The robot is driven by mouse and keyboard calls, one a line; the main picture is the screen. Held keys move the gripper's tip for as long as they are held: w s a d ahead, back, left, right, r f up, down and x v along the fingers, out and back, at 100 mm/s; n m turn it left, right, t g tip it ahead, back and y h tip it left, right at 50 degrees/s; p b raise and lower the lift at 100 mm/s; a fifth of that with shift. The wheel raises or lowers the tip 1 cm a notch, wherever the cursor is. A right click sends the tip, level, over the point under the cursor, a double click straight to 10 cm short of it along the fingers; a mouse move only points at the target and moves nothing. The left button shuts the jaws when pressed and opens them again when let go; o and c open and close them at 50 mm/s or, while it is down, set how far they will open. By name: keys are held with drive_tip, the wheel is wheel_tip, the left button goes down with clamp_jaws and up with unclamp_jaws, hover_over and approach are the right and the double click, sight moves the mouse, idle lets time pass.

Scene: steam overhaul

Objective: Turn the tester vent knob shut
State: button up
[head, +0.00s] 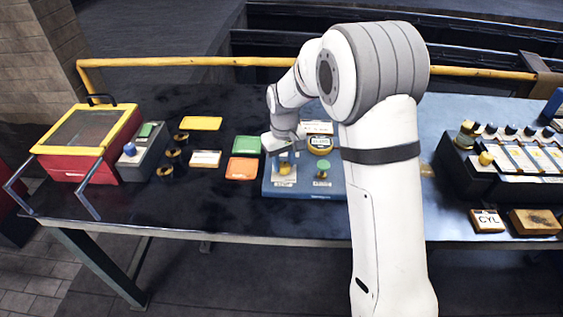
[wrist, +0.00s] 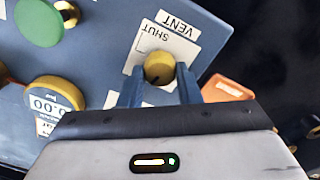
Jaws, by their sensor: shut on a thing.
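The yellow vent knob (wrist: 159,68) stands on the blue tester (wrist: 112,40), beside a white plate lettered VENT and SHUT (wrist: 166,35). A dark mark shows on the knob's top, but I cannot read clearly where it points. My gripper (wrist: 158,85) has its two blue fingers on either side of the knob and is shut on it. In the head view my gripper (head: 286,158) is over the left part of the tester (head: 319,193), and the knob is partly hidden by the fingers. A round yellow gauge (wrist: 55,93) and a green knob (wrist: 39,22) also sit on the tester.
Orange (head: 241,168) and green (head: 246,145) trays lie left of the tester. A red box with a yellow-framed lid (head: 90,135) stands at the far left. A black rack (head: 490,165) stands at the right.

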drive_tip(key=m, duration=0.4)
drive_tip(key=shift+m+b, duration=0.3)
drive_tip(key=shift+b, duration=0.1)
drive_tip(key=m, duration=0.3)
drive_tip(key=shift+d+m+b, duration=0.1)
drive_tip(key=shift+m+b, duration=0.2)
drive_tip(key=m, duration=0.3)
drive_tip(key=shift+s+m, duration=0.1)
drive_tip(key=shift+m, duration=0.2)
drive_tip(key=shift+m+b, duration=0.35)
drive_tip(key=shift+m, duration=1.35)
drive_tip(key=o, duration=1)
drive_tip(key=shift+c, duration=0.2)
